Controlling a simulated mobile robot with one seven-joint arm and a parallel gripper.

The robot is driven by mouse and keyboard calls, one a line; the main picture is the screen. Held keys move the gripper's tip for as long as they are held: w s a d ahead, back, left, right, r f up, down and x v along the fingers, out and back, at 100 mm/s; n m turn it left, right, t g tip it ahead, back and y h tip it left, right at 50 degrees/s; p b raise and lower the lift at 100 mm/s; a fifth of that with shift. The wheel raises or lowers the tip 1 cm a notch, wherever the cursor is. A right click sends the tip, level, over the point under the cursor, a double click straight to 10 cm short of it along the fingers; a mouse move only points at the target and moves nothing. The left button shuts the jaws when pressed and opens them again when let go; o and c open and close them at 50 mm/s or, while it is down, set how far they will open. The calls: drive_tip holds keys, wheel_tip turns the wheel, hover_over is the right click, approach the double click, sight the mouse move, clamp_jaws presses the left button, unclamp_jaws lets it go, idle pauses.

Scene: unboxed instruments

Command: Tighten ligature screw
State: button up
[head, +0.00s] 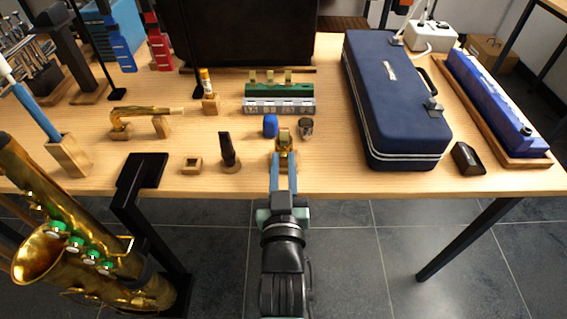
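A small gold piece, which looks like the ligature (284,139), is upright near the table's front edge, in line with my arm. Its screw is too small to make out. My gripper (284,162) reaches in from the front, with its blue fingers apart and their tips at the wooden piece around or below the gold piece. I cannot tell whether the fingers touch or grip anything. A black mouthpiece (227,147) stands upright on a wooden base to the left of my gripper, apart from it.
A blue cap (270,126) and a dark metallic cup (306,128) stand just behind. A small wooden block (192,164) is at left. A gold saxophone neck (145,110) rests on wooden stands. A blue case (396,100) fills the right. A saxophone (85,245) stands front left.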

clamp_jaws()
drive_tip(key=shift+m, duration=0.4)
drive_tip(key=m+p, duration=0.3)
drive_tip(key=m, duration=0.1)
drive_tip(key=shift+r+m, duration=0.1)
drive_tip(key=shift+m, duration=0.2)
drive_tip(key=m+p, duration=0.2)
drive_tip(key=m, duration=0.4)
drive_tip(key=shift+p, duration=0.35)
drive_tip(key=m+p, duration=0.1)
drive_tip(key=m, duration=0.5)
drive_tip(key=shift+m, duration=0.4)
drive_tip(key=m, duration=0.5)
drive_tip(key=shift+m, duration=0.4)
drive_tip(key=o, duration=0.6)
unclamp_jaws()
